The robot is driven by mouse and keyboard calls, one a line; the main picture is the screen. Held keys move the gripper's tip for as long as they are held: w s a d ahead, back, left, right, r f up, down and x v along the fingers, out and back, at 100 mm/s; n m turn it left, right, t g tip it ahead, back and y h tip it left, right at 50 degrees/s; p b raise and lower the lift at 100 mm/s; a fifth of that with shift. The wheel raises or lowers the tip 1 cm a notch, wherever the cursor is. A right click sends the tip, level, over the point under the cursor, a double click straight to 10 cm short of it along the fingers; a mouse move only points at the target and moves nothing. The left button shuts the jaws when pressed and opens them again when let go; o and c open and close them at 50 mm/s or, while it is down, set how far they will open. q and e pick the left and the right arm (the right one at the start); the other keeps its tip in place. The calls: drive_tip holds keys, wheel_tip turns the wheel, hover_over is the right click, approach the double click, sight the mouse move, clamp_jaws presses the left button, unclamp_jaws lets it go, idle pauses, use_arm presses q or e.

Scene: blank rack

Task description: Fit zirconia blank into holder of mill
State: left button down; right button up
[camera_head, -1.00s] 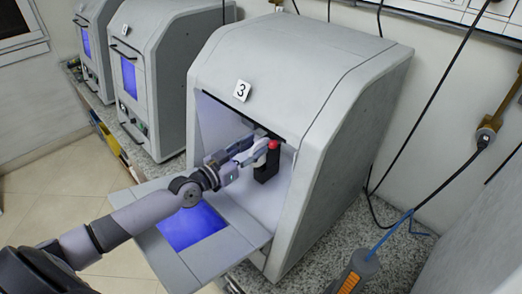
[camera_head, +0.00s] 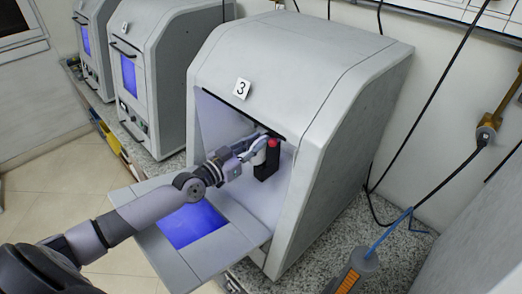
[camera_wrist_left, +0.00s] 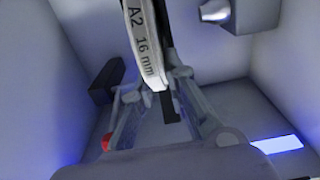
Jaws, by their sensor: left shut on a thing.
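The mill (camera_head: 330,90) marked 3 stands with its front door (camera_head: 195,240) folded down. My left gripper (camera_head: 255,146) reaches through the opening into its chamber. In the left wrist view the gripper (camera_wrist_left: 165,88) is shut on the zirconia blank (camera_wrist_left: 143,42), a white disc seen edge-on and marked "A2 16 mm". The black holder (camera_head: 266,163) with a red knob (camera_head: 272,142) is inside the chamber, right by the blank. I cannot tell whether the blank touches the holder. A grey spindle (camera_wrist_left: 215,12) shows at upper right in the wrist view. My right gripper is not in view.
Two similar mills (camera_head: 155,75) stand to the left on the same bench. The chamber walls (camera_wrist_left: 285,60) are close around the gripper. A tool with an orange-striped handle (camera_head: 350,278) and hanging cables are at the right.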

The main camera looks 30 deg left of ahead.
use_arm(q)
drive_tip(key=shift+s+r, duration=0.1)
drive_tip(key=shift+r, duration=0.1)
idle(0.5)
drive_tip(key=shift+s+a+r+p, duration=0.15)
drive_tip(key=shift+s+r+p, duration=0.2)
drive_tip(key=shift+r, duration=0.15)
drive_tip(key=r+b+v, duration=0.1)
drive_tip(key=r+v, duration=0.1)
drive_tip(key=v, duration=0.6)
drive_tip(key=r+b+v, duration=0.2)
drive_tip(key=v, duration=0.7)
drive_tip(key=shift+s+a, duration=0.15)
drive_tip(key=shift+s, duration=0.1)
